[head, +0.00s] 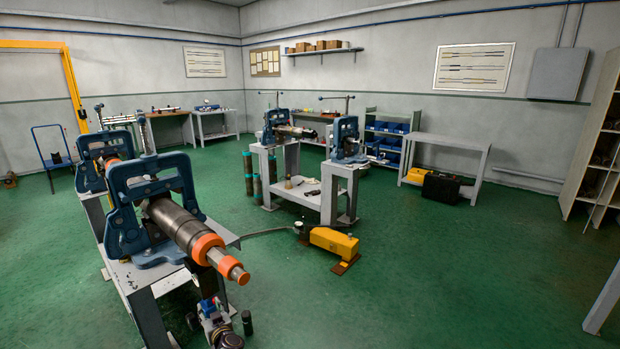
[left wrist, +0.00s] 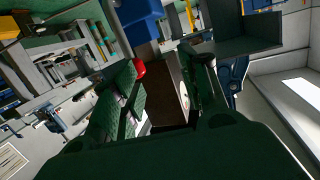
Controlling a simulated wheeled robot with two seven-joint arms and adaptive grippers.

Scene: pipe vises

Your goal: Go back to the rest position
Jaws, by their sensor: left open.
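My left gripper (left wrist: 171,72) shows in the left wrist view, its two dark green fingers spread apart. Nothing is held between them; the room shows through the gap at a steep tilt. In the head view I cannot clearly make out the left gripper; small grey, blue and red parts show at the bottom, below the pipe end, and I cannot tell what they are. A dark pipe (head: 180,226) with an orange collar (head: 207,247) lies in the near blue vise (head: 151,190), its end sticking out toward the lower right. My right gripper is in neither view.
The near vises stand on a grey bench (head: 150,275). Farther back is a second bench with two blue vises (head: 346,139). A yellow pump (head: 334,242) sits on the green floor. A black case (head: 441,188) stands by a grey table (head: 449,147). The floor at right is clear.

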